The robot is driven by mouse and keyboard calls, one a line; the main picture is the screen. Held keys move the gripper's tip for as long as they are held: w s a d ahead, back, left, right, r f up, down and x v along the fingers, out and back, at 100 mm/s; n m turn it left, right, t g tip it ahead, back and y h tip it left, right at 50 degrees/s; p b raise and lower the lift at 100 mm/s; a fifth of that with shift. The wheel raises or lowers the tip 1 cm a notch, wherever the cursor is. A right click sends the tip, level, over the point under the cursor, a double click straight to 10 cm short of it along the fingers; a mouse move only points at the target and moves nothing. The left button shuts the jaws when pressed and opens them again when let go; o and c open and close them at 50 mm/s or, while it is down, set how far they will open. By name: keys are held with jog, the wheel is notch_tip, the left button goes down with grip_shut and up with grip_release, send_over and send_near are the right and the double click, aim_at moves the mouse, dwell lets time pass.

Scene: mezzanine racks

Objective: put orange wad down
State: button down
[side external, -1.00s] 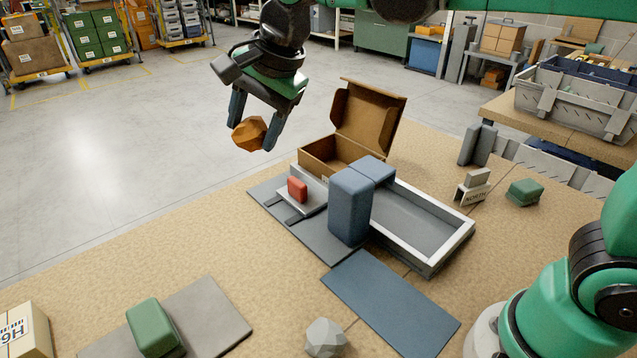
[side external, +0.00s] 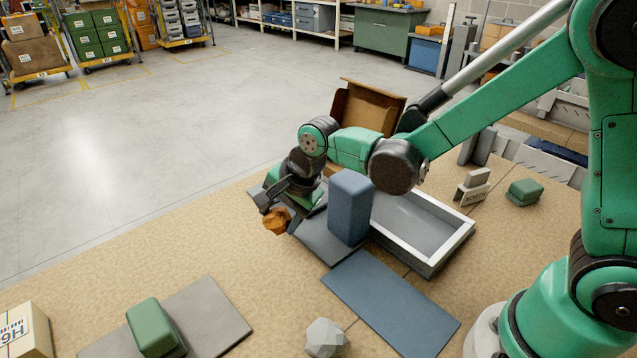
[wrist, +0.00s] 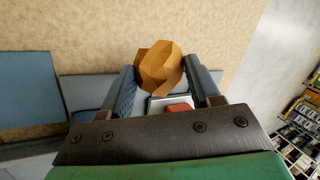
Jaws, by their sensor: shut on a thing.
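The orange wad (side external: 276,221) is a faceted, crumpled lump. My gripper (side external: 283,217) is shut on it, left of the tall blue block on the table's far side. In the wrist view the wad (wrist: 160,68) sits between the two fingertips of my gripper (wrist: 161,80), with tan tabletop behind it. I cannot tell for sure whether the wad touches the table; it appears held above it. My arm hides much of the grey mat and the small tray there.
A tall blue block (side external: 349,207) stands close to my gripper, beside a white-rimmed grey tray (side external: 432,265). An open cardboard box (side external: 362,107) is behind. A green block (side external: 153,326) lies on a grey mat (side external: 215,312). A blue mat (side external: 392,305) is bare. Tabletop left of my gripper is clear.

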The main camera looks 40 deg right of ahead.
aim_at(283, 231)
jog(key=shift+f, duration=1.9)
jog(key=shift+f, duration=0.15)
jog(key=shift+c, duration=0.9)
grip_release()
jog(key=v, duration=1.2)
jog(key=shift+r, duration=0.2)
